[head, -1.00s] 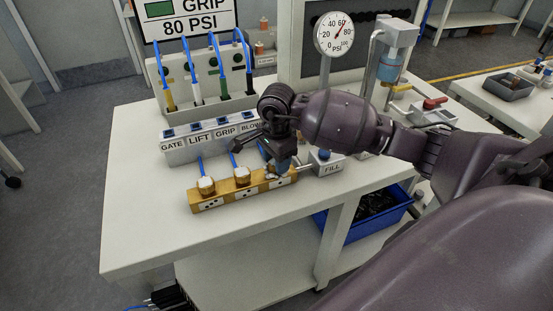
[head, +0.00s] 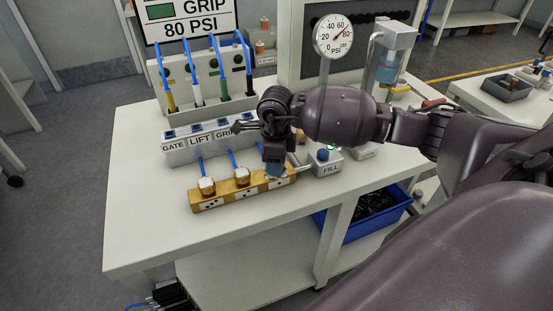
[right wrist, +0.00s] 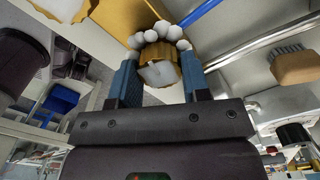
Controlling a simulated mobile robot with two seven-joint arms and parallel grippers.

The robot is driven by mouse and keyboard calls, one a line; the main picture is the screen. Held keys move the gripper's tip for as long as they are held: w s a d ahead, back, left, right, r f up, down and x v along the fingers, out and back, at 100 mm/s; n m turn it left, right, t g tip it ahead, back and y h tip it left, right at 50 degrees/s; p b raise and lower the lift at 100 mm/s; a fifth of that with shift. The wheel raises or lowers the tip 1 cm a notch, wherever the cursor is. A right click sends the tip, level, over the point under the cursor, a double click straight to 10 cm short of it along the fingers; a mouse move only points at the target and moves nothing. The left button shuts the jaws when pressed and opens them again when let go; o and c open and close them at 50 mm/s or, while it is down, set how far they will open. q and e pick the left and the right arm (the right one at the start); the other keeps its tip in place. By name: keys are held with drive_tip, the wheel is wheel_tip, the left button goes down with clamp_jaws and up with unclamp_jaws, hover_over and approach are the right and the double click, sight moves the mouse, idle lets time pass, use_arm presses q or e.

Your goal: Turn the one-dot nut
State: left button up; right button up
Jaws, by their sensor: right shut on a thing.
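A yellow block (head: 228,198) on the bench carries a row of round nuts, with dotted white labels on its front. The left nut (head: 206,186) and the middle nut (head: 241,176) each have a blue hose rising behind. My right gripper (head: 274,170) points down over the right end of the block and mostly hides the nut there, taken as the one-dot nut; its dots are too small to read surely. In the right wrist view this nut (right wrist: 158,75), pale with a knobbly white rim, sits between my blue fingers, which are shut on it. My left gripper is out of view.
A labelled switch box (head: 190,150) stands close behind the block. The FILL box (head: 328,163) is just right of my gripper. A pressure gauge (head: 334,36) stands behind. The bench front (head: 150,235) is clear; a blue bin (head: 365,218) sits below.

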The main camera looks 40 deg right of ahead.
drive_tip(key=m+p, duration=0.1)
drive_tip(key=m, duration=0.2)
drive_tip(key=shift+r+m, duration=0.15)
drive_tip(key=shift+m, duration=0.25)
drive_tip(key=m+p, duration=0.1)
drive_tip(key=m, duration=0.2)
drive_tip(key=shift+m, duration=0.3)
drive_tip(key=m+p, duration=0.1)
drive_tip(key=m, duration=0.2)
drive_tip(key=shift+m, duration=0.3)
drive_tip(key=m+p, duration=0.1)
drive_tip(key=m, duration=0.1)
drive_tip(key=shift+m, duration=0.4)
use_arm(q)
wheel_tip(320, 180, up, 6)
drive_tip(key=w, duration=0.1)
use_arm(e)
drive_tip(key=shift+m, duration=0.7)
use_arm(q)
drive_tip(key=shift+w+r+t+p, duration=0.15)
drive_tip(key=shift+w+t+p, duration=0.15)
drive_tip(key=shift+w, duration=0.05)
use_arm(e)
drive_tip(key=o, duration=0.9)
drive_tip(key=shift+o, duration=0.2)
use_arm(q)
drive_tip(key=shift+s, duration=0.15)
